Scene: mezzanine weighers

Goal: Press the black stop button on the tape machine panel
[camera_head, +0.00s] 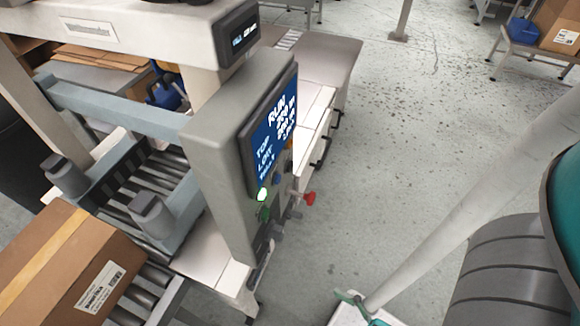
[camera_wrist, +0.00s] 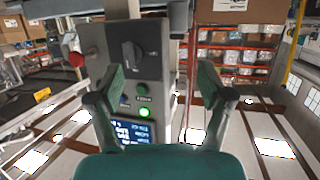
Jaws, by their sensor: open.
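The tape machine panel (camera_head: 224,150) is a grey upright box at the middle of the head view, with a lit blue screen (camera_head: 272,130). Below the screen are a glowing green lamp (camera_head: 262,195), a green button (camera_head: 264,213) and a red mushroom knob (camera_head: 309,198). The wrist view shows the panel upside down, with the screen (camera_wrist: 133,132) low, the lit lamp (camera_wrist: 141,113), the green button (camera_wrist: 143,87) and a black rotary switch (camera_wrist: 132,56). I cannot clearly pick out a black stop button; the left finger covers part of the panel. My gripper (camera_wrist: 164,80) is open and empty, facing the panel.
A taped carton (camera_head: 65,265) lies on the roller conveyor (camera_head: 150,185) left of the panel. A pale table (camera_head: 325,60) stands behind it. The floor (camera_head: 400,130) to the right is mostly clear. Shelves (camera_wrist: 235,55) with goods stand far off in the wrist view.

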